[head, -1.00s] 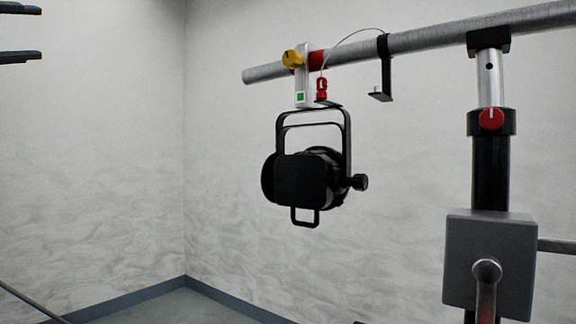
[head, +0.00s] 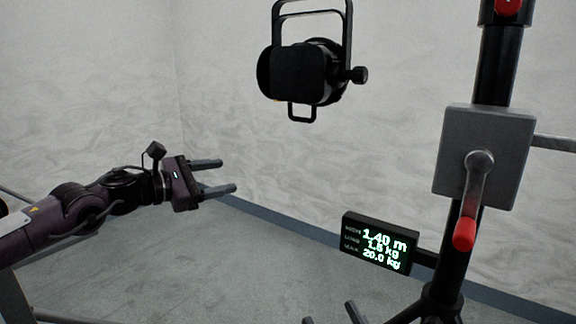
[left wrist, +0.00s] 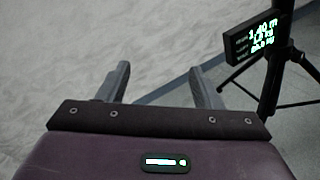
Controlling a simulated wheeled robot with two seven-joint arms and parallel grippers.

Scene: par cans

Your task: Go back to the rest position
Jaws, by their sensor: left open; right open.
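My left gripper (head: 228,176) is open and empty at the left of the head view, apart from everything, below and left of the lamp. Its two spread fingers also show in the left wrist view (left wrist: 160,84), with nothing between them. Two fingertips of my right gripper (head: 331,316) show at the bottom edge of the head view, spread apart; the rest of it is out of frame. The black par can (head: 303,75) hangs by its yoke in the upper middle, clear of both grippers. What it hangs from is above the frame.
A black stand (head: 496,65) with a grey winch box (head: 483,155) and red-ended crank (head: 465,232) stands at the right. A small display (head: 380,242) beside it reads 1.40 m, 1.8 kg, 20.0 kg. The floor (head: 240,270) between left arm and stand is clear.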

